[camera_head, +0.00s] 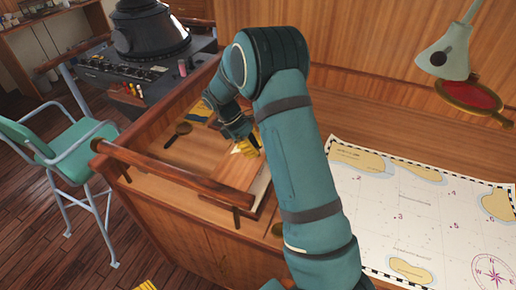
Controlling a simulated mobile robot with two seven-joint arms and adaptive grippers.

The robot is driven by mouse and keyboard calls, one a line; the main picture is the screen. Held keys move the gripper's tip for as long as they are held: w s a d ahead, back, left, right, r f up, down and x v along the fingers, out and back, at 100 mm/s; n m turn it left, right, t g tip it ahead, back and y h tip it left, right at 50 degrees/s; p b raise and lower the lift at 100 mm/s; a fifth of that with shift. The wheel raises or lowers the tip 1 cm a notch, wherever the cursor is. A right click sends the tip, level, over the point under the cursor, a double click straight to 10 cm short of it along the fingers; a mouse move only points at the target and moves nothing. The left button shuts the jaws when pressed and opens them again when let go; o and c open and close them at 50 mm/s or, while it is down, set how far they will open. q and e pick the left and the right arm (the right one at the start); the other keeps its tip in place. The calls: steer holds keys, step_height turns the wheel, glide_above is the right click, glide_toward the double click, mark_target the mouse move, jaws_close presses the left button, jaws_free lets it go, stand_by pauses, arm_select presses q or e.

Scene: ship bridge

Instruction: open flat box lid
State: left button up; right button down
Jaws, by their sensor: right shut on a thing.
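The flat wooden box (237,178) lies on the chart table, at its railed left end. My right arm covers its right part, so I cannot tell how far its lid stands open. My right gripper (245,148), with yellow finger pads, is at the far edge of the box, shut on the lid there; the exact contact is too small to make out. A yellow ribbed tip at the bottom edge looks like part of my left gripper (147,285); its jaws are cut off by the frame.
A magnifying glass (179,132) lies left of the box. A wooden rail (170,172) edges the table. A chart (415,215) covers the right side, below a lamp (444,55). A green chair (60,150) and console (125,75) stand left.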

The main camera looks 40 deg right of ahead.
steer(key=shift+w+a+r+g, duration=0.1)
steer(key=shift+w+r+g, duration=0.1)
steer(key=shift+r+g, duration=0.1)
steer(key=c, duration=0.8)
jaws_free()
steer(key=shift+c, duration=0.2)
steer(key=v, duration=1.2)
steer(key=shift+a, duration=0.15)
